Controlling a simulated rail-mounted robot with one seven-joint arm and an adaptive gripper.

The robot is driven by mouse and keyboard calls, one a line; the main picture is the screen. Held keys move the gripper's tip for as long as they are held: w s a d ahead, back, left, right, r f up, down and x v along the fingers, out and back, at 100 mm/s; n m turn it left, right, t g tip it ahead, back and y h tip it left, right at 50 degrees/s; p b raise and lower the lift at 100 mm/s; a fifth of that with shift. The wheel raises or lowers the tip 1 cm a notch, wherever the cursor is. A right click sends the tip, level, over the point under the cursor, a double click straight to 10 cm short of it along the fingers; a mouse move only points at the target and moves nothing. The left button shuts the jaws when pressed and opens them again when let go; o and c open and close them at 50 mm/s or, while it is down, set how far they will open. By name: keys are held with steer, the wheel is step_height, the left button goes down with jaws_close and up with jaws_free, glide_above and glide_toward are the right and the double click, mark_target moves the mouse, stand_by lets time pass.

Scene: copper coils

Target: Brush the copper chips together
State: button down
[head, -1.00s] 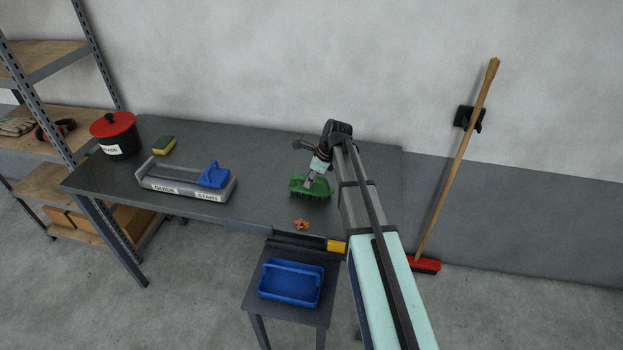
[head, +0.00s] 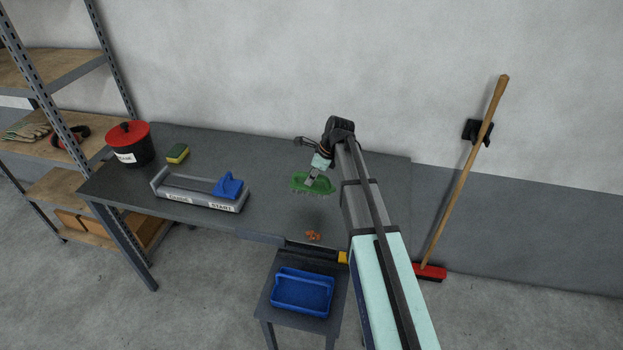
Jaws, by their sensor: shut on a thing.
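The copper chips (head: 313,235) lie in a small cluster on the grey table, close to its front edge. My gripper (head: 311,178) is shut on a green brush (head: 322,187) and holds it behind the chips. The brush is apart from the chips. It appears raised a little above the table, with a dark patch like its shadow below. My fingers on the brush are small and partly merged with it in the head view.
A blue tray (head: 303,309) sits on a low stand in front of the table (head: 200,222). A dark bar with a yellow end (head: 342,257) is at the table's front edge. A grey holder (head: 200,199) with a blue-handled tool (head: 229,185), a sponge (head: 178,154) and a red-lidded pot (head: 130,150) stand left.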

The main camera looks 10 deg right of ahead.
steer(key=shift+r+p, duration=0.45)
steer(key=shift+r, duration=0.55)
